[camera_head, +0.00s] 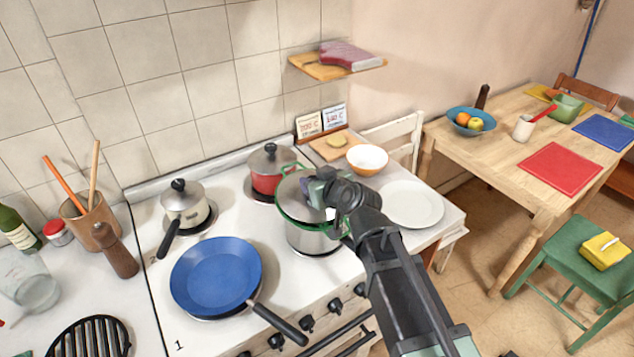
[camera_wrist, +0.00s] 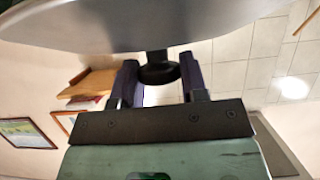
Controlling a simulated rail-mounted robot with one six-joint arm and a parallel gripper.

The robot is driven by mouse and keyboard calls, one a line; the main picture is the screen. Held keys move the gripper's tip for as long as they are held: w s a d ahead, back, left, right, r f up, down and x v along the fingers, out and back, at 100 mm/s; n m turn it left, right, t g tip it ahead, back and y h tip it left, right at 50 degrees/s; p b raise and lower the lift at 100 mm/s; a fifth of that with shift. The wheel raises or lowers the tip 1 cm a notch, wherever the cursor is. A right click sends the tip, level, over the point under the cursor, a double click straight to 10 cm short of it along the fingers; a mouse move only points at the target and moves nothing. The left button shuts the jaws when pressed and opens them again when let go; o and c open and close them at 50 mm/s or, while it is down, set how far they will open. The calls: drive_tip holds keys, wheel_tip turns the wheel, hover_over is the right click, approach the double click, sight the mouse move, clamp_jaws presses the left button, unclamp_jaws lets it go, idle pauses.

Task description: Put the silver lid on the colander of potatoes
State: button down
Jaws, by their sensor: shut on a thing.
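My gripper (camera_head: 322,192) is over the right side of the large silver pot (camera_head: 305,238) on the stove. In the wrist view, its two dark purple fingers (camera_wrist: 158,82) are shut on the black knob of the silver lid (camera_wrist: 150,25). In the head view, the lid (camera_head: 292,197) lies over the green-rimmed colander (camera_head: 281,212), which sits in the top of the pot. I cannot tell whether the lid rests on the rim or hovers just above it. The potatoes are hidden.
A blue pan (camera_head: 215,277) is at the front left. A white plate (camera_head: 413,204) and an orange-sided bowl (camera_head: 367,158) are on the right counter.

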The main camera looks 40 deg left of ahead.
drive_tip(key=shift+a+f, duration=0.2)
drive_tip(key=shift+f, duration=0.05)
drive_tip(key=c, duration=0.8)
unclamp_jaws()
drive_tip(key=shift+w+a+f, duration=0.1)
drive_tip(key=shift+a+f, duration=0.05)
drive_tip(key=shift+o, duration=1.2)
drive_tip(key=o, duration=0.4)
drive_tip(key=shift+a+r+p, duration=0.35)
drive_tip(key=shift+r+p, duration=0.45)
drive_tip(key=shift+p, duration=0.25)
drive_tip(key=shift+d+r+p, duration=0.2)
drive_tip(key=shift+r+p, duration=0.55)
drive_tip(key=shift+r, duration=0.1)
wheel_tip(320, 180, up, 4)
drive_tip(key=p, duration=0.3)
drive_tip(key=shift+w+f+p, duration=0.1)
drive_tip(key=shift+w+p, duration=0.05)
drive_tip(key=shift+p, duration=0.25)
drive_tip(key=shift+f, duration=0.1)
